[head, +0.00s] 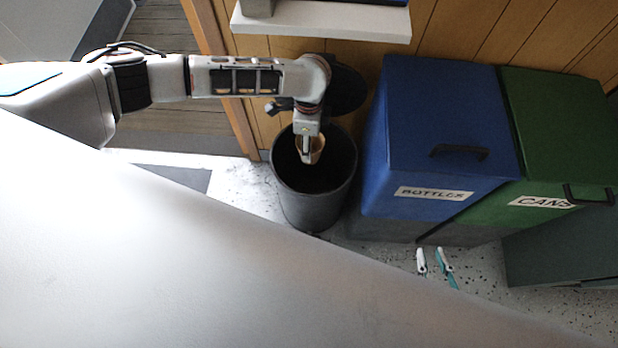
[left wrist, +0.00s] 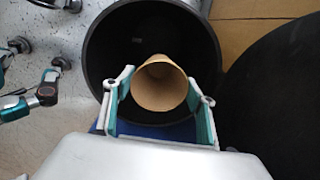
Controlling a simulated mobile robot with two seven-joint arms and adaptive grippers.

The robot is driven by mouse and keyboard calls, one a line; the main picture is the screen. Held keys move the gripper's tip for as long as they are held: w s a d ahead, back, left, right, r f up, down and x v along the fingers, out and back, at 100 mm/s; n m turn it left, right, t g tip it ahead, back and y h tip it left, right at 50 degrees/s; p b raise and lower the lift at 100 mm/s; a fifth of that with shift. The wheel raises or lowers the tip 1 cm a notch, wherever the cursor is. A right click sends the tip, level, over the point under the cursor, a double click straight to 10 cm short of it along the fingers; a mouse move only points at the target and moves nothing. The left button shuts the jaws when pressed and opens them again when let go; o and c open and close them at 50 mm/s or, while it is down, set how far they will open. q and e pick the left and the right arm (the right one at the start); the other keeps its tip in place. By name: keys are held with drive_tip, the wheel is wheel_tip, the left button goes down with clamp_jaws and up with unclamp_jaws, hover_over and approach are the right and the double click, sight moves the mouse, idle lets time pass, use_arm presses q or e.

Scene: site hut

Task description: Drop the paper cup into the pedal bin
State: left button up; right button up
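The tan paper cup (head: 317,148) is at my left gripper (head: 308,152), over the open mouth of the pedal bin (head: 312,208). In the left wrist view the cup (left wrist: 163,86) sits between the two teal-padded fingers of the left gripper (left wrist: 163,84), which meet its sides, with the dark bin interior around it. The bin's black round lid (head: 347,90) stands open behind it; the lid (left wrist: 275,100) also fills the right of the left wrist view. My right gripper (head: 434,261) is low in front of the blue bin, its two fingertips apart with nothing between them.
A blue bottles bin (head: 440,120) stands close to the right of the pedal bin, with a green cans bin (head: 555,120) beyond it. A white shelf (head: 320,20) juts from the wood wall above. Speckled floor (head: 240,195) is clear left of the pedal bin.

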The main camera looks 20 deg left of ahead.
use_arm(q)
drive_tip(key=shift+o, duration=1)
drive_tip(key=shift+r, duration=0.1)
wheel_tip(320, 180, up, 7)
drive_tip(key=shift+r, duration=0.1)
